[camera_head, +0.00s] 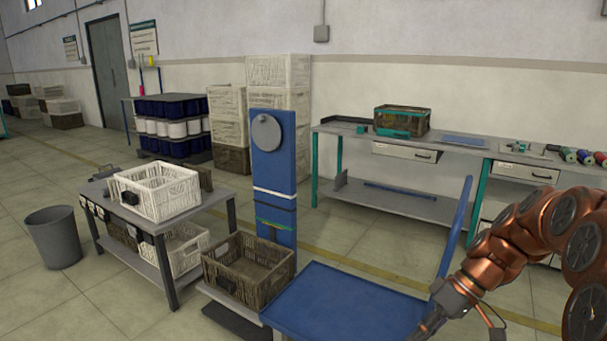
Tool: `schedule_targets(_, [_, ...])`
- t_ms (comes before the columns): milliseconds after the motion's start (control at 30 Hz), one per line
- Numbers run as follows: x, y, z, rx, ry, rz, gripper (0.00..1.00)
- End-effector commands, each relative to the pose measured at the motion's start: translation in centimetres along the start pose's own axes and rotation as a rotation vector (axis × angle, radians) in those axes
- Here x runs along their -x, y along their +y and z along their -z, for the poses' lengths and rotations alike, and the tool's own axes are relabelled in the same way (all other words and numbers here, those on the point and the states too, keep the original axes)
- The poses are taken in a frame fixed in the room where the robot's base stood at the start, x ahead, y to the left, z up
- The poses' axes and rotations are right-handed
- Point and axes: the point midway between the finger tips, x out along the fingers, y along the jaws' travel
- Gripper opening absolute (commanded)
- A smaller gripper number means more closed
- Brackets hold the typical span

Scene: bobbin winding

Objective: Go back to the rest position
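My copper-coloured arm comes in from the right edge of the head view, bent and reaching down to the left. My gripper (430,325) is at the bottom edge, in front of the right side of a blue platform cart (335,300). Its fingertips are small and partly cut off by the frame, so I cannot tell whether they are open or shut. I see nothing clearly held in it.
A brown crate (248,273) stands beside the cart, before a blue column (274,165). A white crate (156,191) sits on a table at left, near a grey bin (54,237). A workbench (430,143) lines the wall. Open floor lies at left.

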Motion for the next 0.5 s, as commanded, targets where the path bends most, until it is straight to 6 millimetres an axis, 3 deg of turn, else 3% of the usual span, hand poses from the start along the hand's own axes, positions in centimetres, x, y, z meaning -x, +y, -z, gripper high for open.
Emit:
schedule_targets(33, [0.7,-2.2,-0.1,-0.015,-0.026,-0.017,0.00])
schedule_targets(200, [1.2,-7.3,-1.6,-0.097,-0.096,-0.082,0.00])
schedule_targets(500, [2.3,-14.7,-5.4,-0.241,-0.188,-0.233,0.00])
